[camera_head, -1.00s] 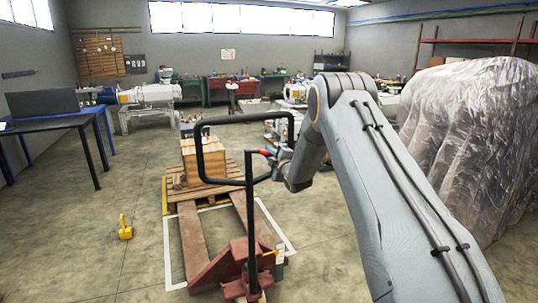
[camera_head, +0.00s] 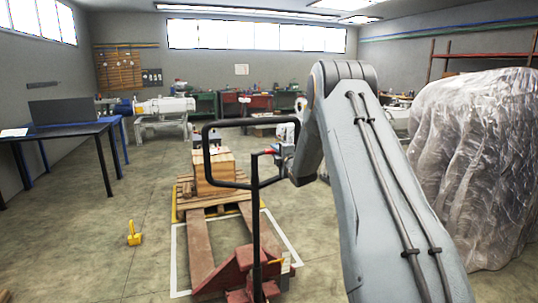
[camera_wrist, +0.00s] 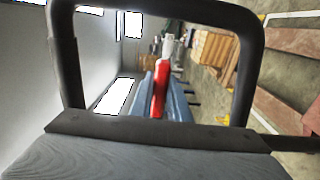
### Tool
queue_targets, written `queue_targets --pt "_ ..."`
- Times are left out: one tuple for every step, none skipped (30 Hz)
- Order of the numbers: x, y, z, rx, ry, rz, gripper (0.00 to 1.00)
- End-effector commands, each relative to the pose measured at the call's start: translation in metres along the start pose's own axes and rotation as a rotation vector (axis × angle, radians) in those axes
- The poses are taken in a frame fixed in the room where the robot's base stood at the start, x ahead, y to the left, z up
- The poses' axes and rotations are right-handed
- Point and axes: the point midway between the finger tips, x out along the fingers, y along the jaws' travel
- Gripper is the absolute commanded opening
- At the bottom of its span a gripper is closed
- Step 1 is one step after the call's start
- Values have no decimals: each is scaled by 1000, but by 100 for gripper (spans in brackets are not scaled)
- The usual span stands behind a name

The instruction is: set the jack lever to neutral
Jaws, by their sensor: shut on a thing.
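The pallet jack (camera_head: 232,270) is red with a dark upright tiller, topped by a black loop handle (camera_head: 228,123). A small red lever (camera_head: 268,152) sticks out near the top of the tiller, inside the loop. My gripper (camera_head: 277,156) is at this lever and looks shut on it; its fingers are small and partly hidden by my arm. In the wrist view the black loop (camera_wrist: 165,10) frames the picture, and the red lever (camera_wrist: 160,88) stands in the middle. The jaws do not show clearly there.
The jack's forks lie at a wooden pallet (camera_head: 190,205) carrying a wooden box (camera_head: 213,170). A yellow object (camera_head: 134,234) lies on the floor to the left. A plastic-wrapped bulk (camera_head: 475,165) stands at the right. A dark table (camera_head: 60,130) is at the left. The left floor is mostly open.

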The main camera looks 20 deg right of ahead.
Motion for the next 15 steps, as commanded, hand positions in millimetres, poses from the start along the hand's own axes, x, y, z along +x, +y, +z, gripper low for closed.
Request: queue_targets --pt "0 1 0 0 0 1 0" --pt "0 0 0 1 0 1 0" --pt "0 0 0 1 0 1 20" --pt "0 0 0 1 0 1 26" --pt "0 0 0 1 0 1 31" --pt "0 0 0 1 0 1 34" --pt "0 0 -1 1 0 1 34" --pt "0 0 -1 1 0 1 34" --pt "0 0 -1 1 1 0 34" --pt "0 0 -1 1 1 0 34" --pt "1 0 -2 1 2 0 34" --pt "1 0 -2 2 2 0 34" --pt "1 0 -2 2 2 0 34" --pt "0 0 -2 2 2 0 34" --pt "0 0 -2 2 2 0 34"
